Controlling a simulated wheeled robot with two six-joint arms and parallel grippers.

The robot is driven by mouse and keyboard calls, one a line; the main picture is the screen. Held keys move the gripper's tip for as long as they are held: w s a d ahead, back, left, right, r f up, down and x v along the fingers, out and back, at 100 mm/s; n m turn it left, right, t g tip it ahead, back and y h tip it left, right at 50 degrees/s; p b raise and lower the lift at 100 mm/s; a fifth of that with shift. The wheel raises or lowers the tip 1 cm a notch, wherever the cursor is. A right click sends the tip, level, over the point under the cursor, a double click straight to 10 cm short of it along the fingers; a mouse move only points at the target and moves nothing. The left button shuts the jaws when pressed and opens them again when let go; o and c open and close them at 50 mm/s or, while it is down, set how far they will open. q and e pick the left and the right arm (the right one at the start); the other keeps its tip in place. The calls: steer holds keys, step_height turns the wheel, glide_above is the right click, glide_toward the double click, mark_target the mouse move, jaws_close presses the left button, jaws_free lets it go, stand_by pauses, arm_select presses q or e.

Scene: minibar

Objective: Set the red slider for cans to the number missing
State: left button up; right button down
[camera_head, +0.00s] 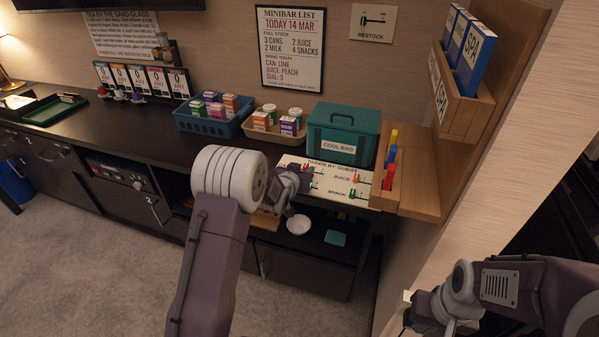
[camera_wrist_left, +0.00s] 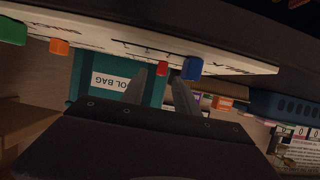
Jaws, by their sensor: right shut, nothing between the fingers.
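The board headed "TAKEN BY GUEST" (camera_head: 325,186) lies at the counter's front edge, with JUICE and SNACK rows readable. My left gripper (camera_head: 303,178) is at its left part and hides the labels there. In the left wrist view the picture is upside down; the red slider (camera_wrist_left: 162,69) shows between the open fingers (camera_wrist_left: 160,82), with the blue slider (camera_wrist_left: 193,68) beside it. I cannot tell whether a finger touches the red slider. Its exact number is unreadable. The orange slider (camera_wrist_left: 60,46) and green slider (camera_wrist_left: 12,30) are farther left. My right gripper (camera_head: 412,316) is shut, low at the right, away from the board.
A teal cool bag (camera_head: 344,132) stands behind the board. A tan basket (camera_head: 272,133) and a blue basket (camera_head: 212,124) hold cartons and cans. The wall list (camera_head: 291,48) reads "3 CANS" under full stock. A wooden rack (camera_head: 422,180) borders the board on the right.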

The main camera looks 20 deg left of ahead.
arm_select(q)
steer(key=v, duration=0.6)
step_height(320, 180, up, 6)
steer(key=s+d, duration=0.2)
steer(key=s+f+g+p, duration=0.1)
steer(key=s+f+g, duration=0.3)
steer(key=s, duration=0.6)
steer(key=s+f+g, duration=0.4)
steer(key=s, duration=0.5)
steer(key=s+f+g+p, duration=0.1)
steer(key=s+f+g, duration=0.3)
steer(key=s, duration=0.6)
step_height(320, 180, up, 17)
steer(key=p, duration=1.7)
steer(key=shift+w+n, duration=0.15)
steer(key=shift+n, duration=0.15)
